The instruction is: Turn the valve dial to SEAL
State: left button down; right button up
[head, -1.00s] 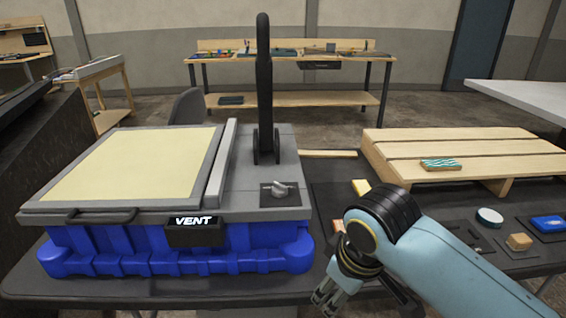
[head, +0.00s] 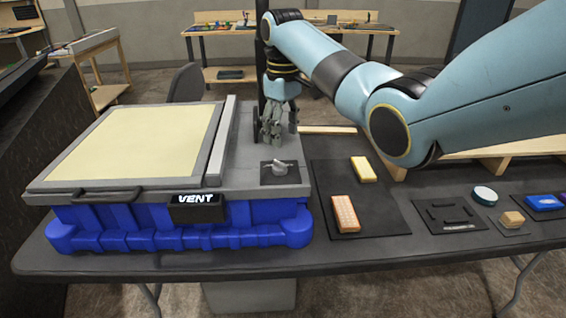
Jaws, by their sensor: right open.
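The valve dial (head: 280,168) is a small silver-grey knob on a dark square plate, on the grey top of the blue console (head: 180,228). A black display (head: 197,208) on the console's front reads VENT. No SEAL marking is legible on the plate. My right gripper (head: 271,138) points down, open and empty, above and just behind the dial, apart from it as far as I can see. It partly hides the upright black lever behind it. My left gripper is not in view.
A pale yellow panel (head: 135,145) with a front handle fills the console's left side. To the right, a dark mat holds an orange block (head: 346,213) and a yellow block (head: 363,169). A round teal-topped item (head: 484,196) lies further right. My right arm crosses over the wooden pallet.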

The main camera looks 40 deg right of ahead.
aim_at(283, 164)
notch_tip(283, 164, down, 9)
jog(key=shift+f, duration=0.2)
jog(key=c, duration=1)
